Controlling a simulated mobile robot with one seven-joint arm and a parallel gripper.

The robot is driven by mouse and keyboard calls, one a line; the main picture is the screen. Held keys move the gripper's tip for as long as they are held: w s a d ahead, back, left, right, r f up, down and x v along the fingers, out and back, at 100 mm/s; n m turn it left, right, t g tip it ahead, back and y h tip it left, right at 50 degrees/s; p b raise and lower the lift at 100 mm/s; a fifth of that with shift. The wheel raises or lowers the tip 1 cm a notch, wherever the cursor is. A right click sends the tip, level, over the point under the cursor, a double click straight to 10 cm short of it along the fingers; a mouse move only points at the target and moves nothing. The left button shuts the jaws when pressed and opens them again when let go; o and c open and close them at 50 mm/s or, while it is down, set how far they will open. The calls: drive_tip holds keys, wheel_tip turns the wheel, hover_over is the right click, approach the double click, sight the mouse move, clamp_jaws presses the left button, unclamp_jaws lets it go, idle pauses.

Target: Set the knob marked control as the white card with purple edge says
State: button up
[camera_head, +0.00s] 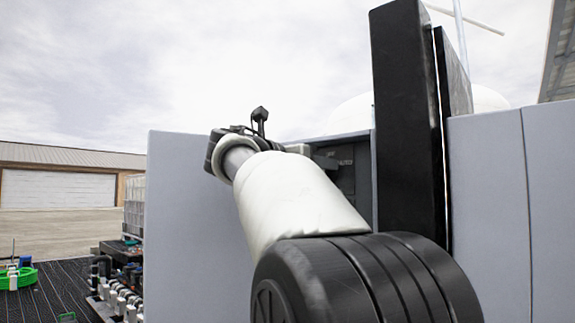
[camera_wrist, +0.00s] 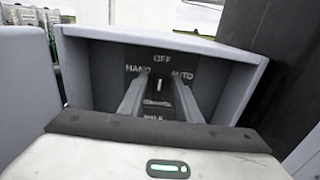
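In the wrist view, a dark panel with white lettering sits inside a grey hood. It reads OFF at the top, HAND at left and AUTO at right. A small dark knob (camera_wrist: 160,84) with a light mark shows at its middle. Small text below it is too blurred to read for certain. The two grey fingers of my gripper (camera_wrist: 159,80) are apart, one on each side of the knob, with a gap visible between them. I cannot tell whether they touch it. The white card with purple edge is not in sight. In the head view my arm hides my gripper.
The grey hood (camera_wrist: 252,62) closes in around the panel at the top and sides. In the head view a tall black slab (camera_head: 408,120) stands right of the opening, between grey cabinet walls (camera_head: 190,230).

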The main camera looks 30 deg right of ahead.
drive_tip(key=shift+c, duration=0.3)
clamp_jaws()
drive_tip(key=shift+m, duration=0.3)
drive_tip(key=m+b, duration=0.1)
drive_tip(key=m, duration=0.2)
drive_tip(key=s+m+b, duration=0.1)
drive_tip(key=m, duration=0.3)
drive_tip(key=f+m+b, duration=0.1)
drive_tip(key=m, duration=0.3)
drive_tip(key=shift+s+d, duration=0.2)
drive_tip(key=shift+d, duration=0.1)
drive_tip(key=shift+m, duration=0.3)
drive_tip(key=shift+o, duration=0.3)
unclamp_jaws()
